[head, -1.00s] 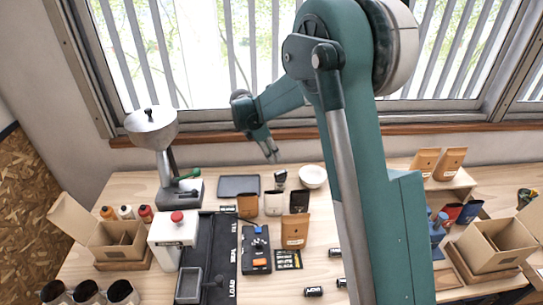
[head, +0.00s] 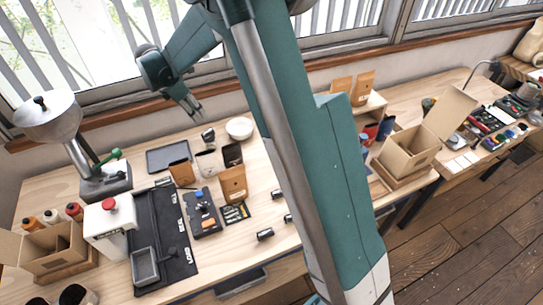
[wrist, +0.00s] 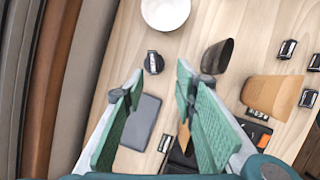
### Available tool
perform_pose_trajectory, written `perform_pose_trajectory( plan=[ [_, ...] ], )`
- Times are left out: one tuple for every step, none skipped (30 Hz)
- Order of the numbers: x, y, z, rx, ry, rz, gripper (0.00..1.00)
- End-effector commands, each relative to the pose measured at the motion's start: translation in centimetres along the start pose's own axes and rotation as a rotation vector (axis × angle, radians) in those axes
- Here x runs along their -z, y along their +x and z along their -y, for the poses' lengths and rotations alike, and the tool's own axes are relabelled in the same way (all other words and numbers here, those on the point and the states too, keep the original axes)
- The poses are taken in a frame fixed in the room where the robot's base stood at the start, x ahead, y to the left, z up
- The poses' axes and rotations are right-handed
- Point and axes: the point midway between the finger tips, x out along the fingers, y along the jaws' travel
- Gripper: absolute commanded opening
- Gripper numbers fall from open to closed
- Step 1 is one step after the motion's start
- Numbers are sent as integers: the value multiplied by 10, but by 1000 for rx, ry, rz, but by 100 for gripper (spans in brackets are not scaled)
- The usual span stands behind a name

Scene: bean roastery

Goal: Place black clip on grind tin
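My gripper (head: 197,114) hangs open over the back of the workbench; in the wrist view its two green-padded fingers (wrist: 158,84) are apart with nothing between them. A small round black item with a pale label or metal piece (wrist: 153,62) stands just beyond the fingertips, and it also shows in the head view (head: 208,136). I cannot tell whether it is the grind tin or the black clip. Several small black pieces with white markings lie farther right, one near the front edge (head: 265,234) and one in the wrist view (wrist: 288,48); I cannot tell if these are clips.
A white bowl (head: 238,128) stands behind the round black item. A dark grey tray (head: 170,158) lies to the left. A dark cup-like container (head: 232,153) and a kraft bag (head: 232,183) stand nearby. An open cardboard box (head: 412,150) is on the right.

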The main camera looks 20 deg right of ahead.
Motion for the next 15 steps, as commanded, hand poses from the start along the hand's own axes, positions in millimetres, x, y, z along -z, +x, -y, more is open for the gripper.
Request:
perform_pose_trajectory(
  plan=[
    [-6,-8,8,-6,26,-6,29],
    [-8,-12,12,-10,46,-9,29],
    [-12,-18,17,-16,71,-14,29],
    [-15,-23,22,-21,91,-18,29],
    [-19,-27,26,-26,111,-22,29],
    [-23,-33,32,-31,139,-27,29],
    [-26,-37,37,-36,160,-32,29],
    [-28,-42,41,-40,179,-37,29],
    [-32,-48,47,-47,207,-43,29],
    [-35,-52,52,-51,227,-47,29],
    [-37,-56,57,-55,247,-51,29],
    [-40,-61,64,-60,275,-57,29],
    [-43,-65,68,-65,294,-62,29],
    [-45,-69,73,-69,316,-67,29],
    [-48,-74,80,-74,343,-74,29]
  ],
)
